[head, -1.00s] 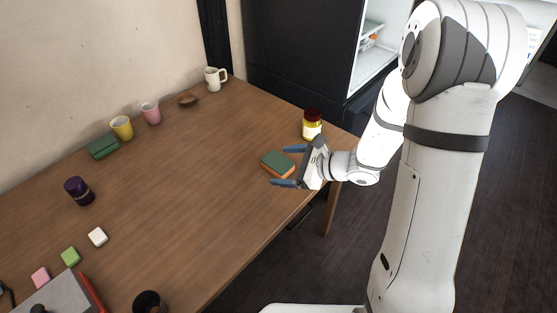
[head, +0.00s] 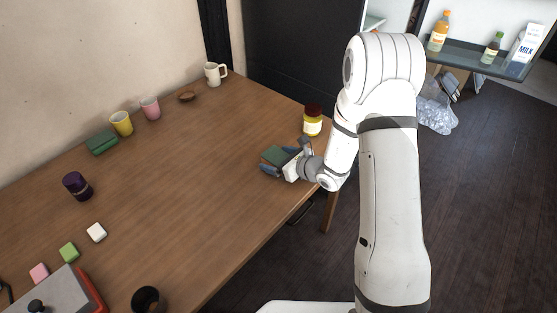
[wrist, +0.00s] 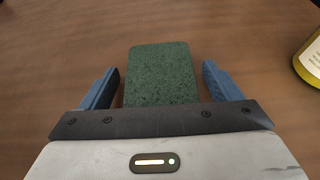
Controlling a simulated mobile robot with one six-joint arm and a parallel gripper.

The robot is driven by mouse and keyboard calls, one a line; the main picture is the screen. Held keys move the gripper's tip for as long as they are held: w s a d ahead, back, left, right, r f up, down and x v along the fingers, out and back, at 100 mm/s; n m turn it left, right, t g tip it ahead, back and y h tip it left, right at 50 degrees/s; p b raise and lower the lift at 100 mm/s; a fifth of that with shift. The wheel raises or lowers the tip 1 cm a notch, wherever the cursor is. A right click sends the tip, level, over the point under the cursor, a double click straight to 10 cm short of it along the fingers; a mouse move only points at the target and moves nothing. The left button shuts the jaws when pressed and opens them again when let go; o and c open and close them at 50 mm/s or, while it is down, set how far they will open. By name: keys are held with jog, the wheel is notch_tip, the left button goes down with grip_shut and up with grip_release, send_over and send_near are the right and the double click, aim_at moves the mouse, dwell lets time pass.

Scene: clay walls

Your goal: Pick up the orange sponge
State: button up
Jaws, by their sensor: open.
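The orange sponge, with a green top face (head: 275,154), lies on the table near its right edge. In the wrist view its green top (wrist: 161,75) sits between my two blue fingers, with a gap on each side. My gripper (head: 278,161) is open around the sponge, with one finger on either side of it. In the wrist view my gripper (wrist: 160,85) hides the near end of the sponge. The orange part is barely visible now.
A yellow jar with a dark lid (head: 313,120) stands close behind my gripper; its side shows in the wrist view (wrist: 311,62). Another green block (head: 102,143), cups and a purple jar (head: 77,186) stand farther left. The table's middle is clear.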

aim_at(278, 157)
jog(key=shift+c, duration=0.5)
jog(key=c, duration=1)
jog(key=shift+o, duration=0.2)
notch_tip(278, 157, up, 10)
jog(key=shift+p, duration=0.45)
